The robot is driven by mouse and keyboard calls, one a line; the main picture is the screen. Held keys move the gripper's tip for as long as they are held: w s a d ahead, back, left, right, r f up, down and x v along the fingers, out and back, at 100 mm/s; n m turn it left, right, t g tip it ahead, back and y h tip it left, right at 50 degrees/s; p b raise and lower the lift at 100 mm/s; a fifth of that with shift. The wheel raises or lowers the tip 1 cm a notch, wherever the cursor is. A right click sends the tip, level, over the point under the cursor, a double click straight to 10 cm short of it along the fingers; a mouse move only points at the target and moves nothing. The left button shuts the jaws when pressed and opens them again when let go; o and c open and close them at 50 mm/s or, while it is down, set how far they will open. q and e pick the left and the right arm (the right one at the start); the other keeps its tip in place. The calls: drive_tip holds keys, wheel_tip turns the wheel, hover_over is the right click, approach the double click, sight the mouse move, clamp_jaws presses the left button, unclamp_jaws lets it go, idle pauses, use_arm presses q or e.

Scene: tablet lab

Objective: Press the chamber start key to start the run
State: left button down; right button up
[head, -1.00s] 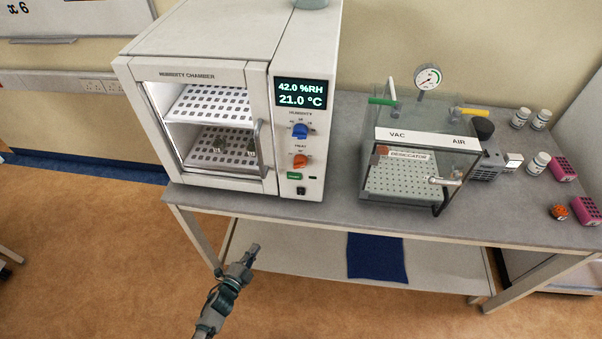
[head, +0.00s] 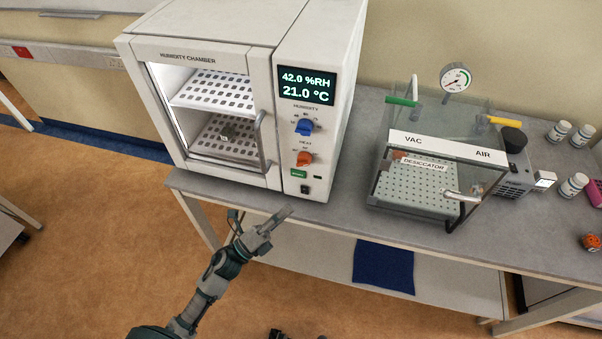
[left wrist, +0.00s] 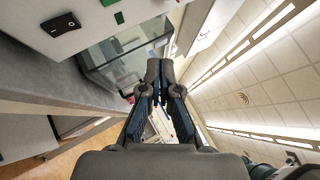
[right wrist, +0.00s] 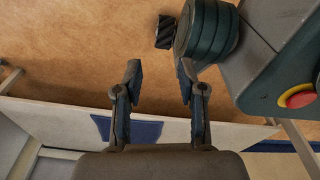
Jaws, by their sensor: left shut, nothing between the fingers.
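The humidity chamber (head: 190,95) stands on the bench with its glass door closed. The green start key (head: 299,174) is low on its control panel, below the orange heat knob (head: 304,158) and above a black rocker switch (head: 304,189). My left gripper (head: 286,213) is shut and empty, in front of the bench edge, below and in front of the key and apart from it. In the left wrist view, its closed fingers (left wrist: 160,68) show near the panel, with the key (left wrist: 108,2) at the top edge. My right gripper (right wrist: 160,68) is open and empty, over the floor and lower shelf.
The desiccator (head: 420,185) stands right of the chamber, with a gauge (head: 455,79) and valves on top. White bottles (head: 573,185) stand at the far right. A dark blue cloth (head: 384,267) lies on the lower shelf. The bench between chamber and desiccator is clear.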

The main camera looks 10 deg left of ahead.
sight(298, 174)
use_arm(q)
drive_tip(key=w+b, duration=0.1)
drive_tip(key=w, duration=0.8)
drive_tip(key=shift+a, duration=0.15)
use_arm(e)
drive_tip(key=w, duration=0.1)
drive_tip(key=w+r, duration=0.1)
drive_tip(key=shift+w+a+r, duration=0.1)
drive_tip(key=shift+w+a, duration=0.2)
drive_tip(key=shift+a, duration=0.05)
use_arm(q)
drive_tip(key=shift+d, duration=0.25)
use_arm(e)
drive_tip(key=shift+s+d, duration=0.15)
drive_tip(key=shift+s, duration=0.2)
use_arm(q)
drive_tip(key=shift+a, duration=0.15)
use_arm(e)
drive_tip(key=shift+a, duration=0.2)
drive_tip(key=shift+w, duration=0.25)
use_arm(q)
drive_tip(key=shift+w, duration=0.15)
drive_tip(key=shift+w, duration=0.1)
use_arm(e)
drive_tip(key=shift+d, duration=0.1)
